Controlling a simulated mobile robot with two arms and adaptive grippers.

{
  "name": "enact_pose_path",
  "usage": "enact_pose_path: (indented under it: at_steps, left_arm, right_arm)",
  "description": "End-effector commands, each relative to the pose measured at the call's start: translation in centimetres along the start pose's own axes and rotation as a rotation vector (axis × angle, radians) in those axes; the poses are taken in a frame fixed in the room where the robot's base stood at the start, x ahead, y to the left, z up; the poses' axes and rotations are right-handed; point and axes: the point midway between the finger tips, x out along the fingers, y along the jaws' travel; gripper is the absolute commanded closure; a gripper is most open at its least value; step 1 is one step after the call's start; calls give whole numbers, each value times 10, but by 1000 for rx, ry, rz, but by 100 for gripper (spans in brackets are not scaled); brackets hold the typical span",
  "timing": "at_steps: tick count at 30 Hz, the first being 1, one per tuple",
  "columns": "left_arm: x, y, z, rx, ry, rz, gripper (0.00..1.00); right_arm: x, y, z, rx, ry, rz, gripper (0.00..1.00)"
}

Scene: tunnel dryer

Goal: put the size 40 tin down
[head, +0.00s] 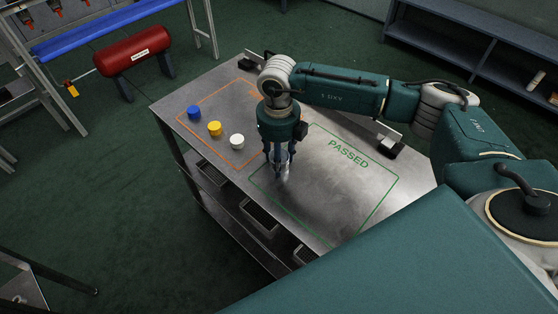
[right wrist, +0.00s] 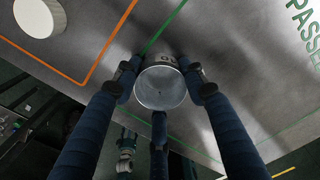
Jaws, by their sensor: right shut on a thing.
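My right gripper (head: 280,163) points down over the steel table (head: 222,108), with its fingers closed around a silver tin (head: 282,174). My left gripper is not in view.
An orange outline (head: 207,98) lies to the left on the table, with a blue tin (head: 194,113), a yellow tin (head: 215,129) and a white tin (head: 237,141) along its near side. The PASSED area is otherwise clear. Bins (head: 260,217) sit below the table's front edge.

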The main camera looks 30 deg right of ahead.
Motion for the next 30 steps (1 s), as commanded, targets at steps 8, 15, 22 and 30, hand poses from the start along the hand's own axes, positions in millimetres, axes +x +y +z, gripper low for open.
enact_pose_path:
  at_steps: [8,15,22,30]
  left_arm:
    - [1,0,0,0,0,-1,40]
    - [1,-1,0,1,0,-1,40]
    - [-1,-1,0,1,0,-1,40]
    - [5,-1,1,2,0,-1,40]
  right_arm:
    - [2,0,0,0,1,0,53]
    - [1,0,0,0,1,0,40]
    - [-6,0,0,0,-1,1,40]
    - [-58,0,1,0,-5,1,40]
